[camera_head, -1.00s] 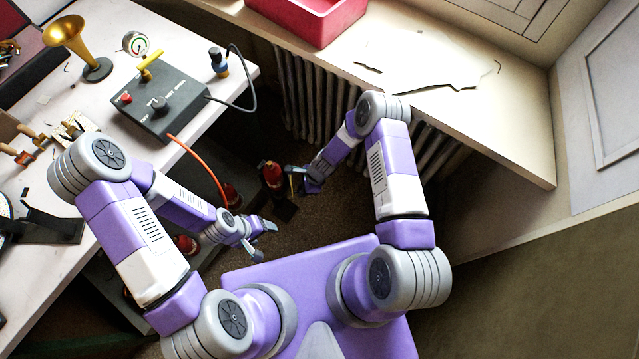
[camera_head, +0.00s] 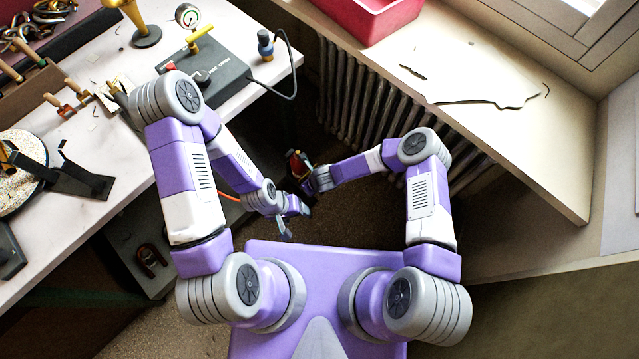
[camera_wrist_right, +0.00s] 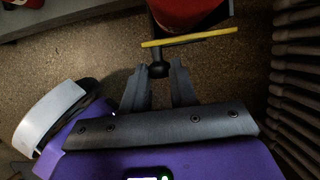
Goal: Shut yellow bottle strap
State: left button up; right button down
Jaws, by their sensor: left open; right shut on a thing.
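A red bottle (camera_head: 297,162) stands low between the workbench and the radiator, at the end of my right arm. In the right wrist view the red bottle (camera_wrist_right: 188,12) is cut off by the top edge, with a thin yellow strap (camera_wrist_right: 190,39) crossing in front of it. My right gripper (camera_wrist_right: 158,74) is shut on a dark, round-ended piece (camera_wrist_right: 158,68) just below the strap. Whether this piece joins the strap is unclear. In the head view my right gripper (camera_head: 309,183) is small and partly hidden. My left gripper (camera_head: 294,216) is open and empty, left of and nearer than the bottle.
The workbench (camera_head: 115,150) at left carries a grey control box (camera_head: 215,80) with a yellow lever, and an orange hose runs below it. A ribbed radiator (camera_head: 365,105) stands under the windowsill (camera_head: 500,130) at right. Brown floor (camera_head: 365,215) is clear beside my right arm.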

jog(key=shift+a, duration=0.2)
dwell(0.3)
jog(key=c, duration=0.9)
grip_release()
jog(key=shift+d, duration=0.1)
jog(key=p+v, duration=0.3)
jog(key=v, duration=0.4)
jog(key=shift+s+r, duration=0.1)
jog(key=shift+r, duration=0.15)
